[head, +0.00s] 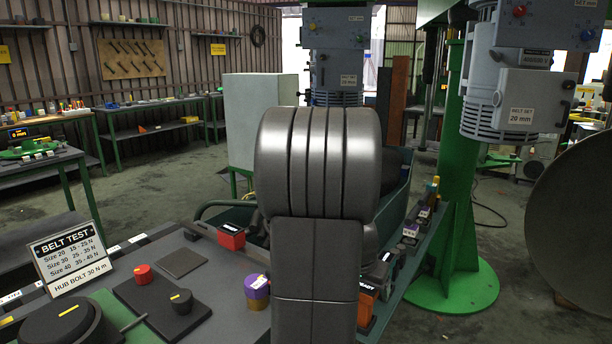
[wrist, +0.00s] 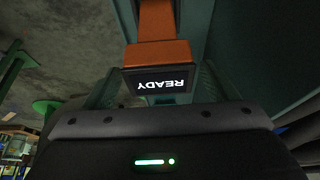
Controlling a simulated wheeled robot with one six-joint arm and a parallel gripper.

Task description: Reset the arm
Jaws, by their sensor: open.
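My arm's grey links fill the middle of the head view and hide whatever lies behind them. The housing of my gripper (wrist: 155,128) spans the bottom of the wrist view, dark with a lit green bar. Its fingertips do not show clearly, and I see nothing held. An orange device (wrist: 166,54) with a lit READY display is just beyond the housing in the wrist view. In the head view the orange device (head: 367,291) stands at the right edge of the workbench, partly behind my arm.
The workbench (head: 215,262) carries a BELT TEST sign (head: 68,258), a red knob-like piece (head: 142,274), a red box (head: 231,237) and a purple cylinder (head: 257,288). A green column (head: 459,170) with a grey motor unit (head: 515,95) stands at right. Open floor lies at back left.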

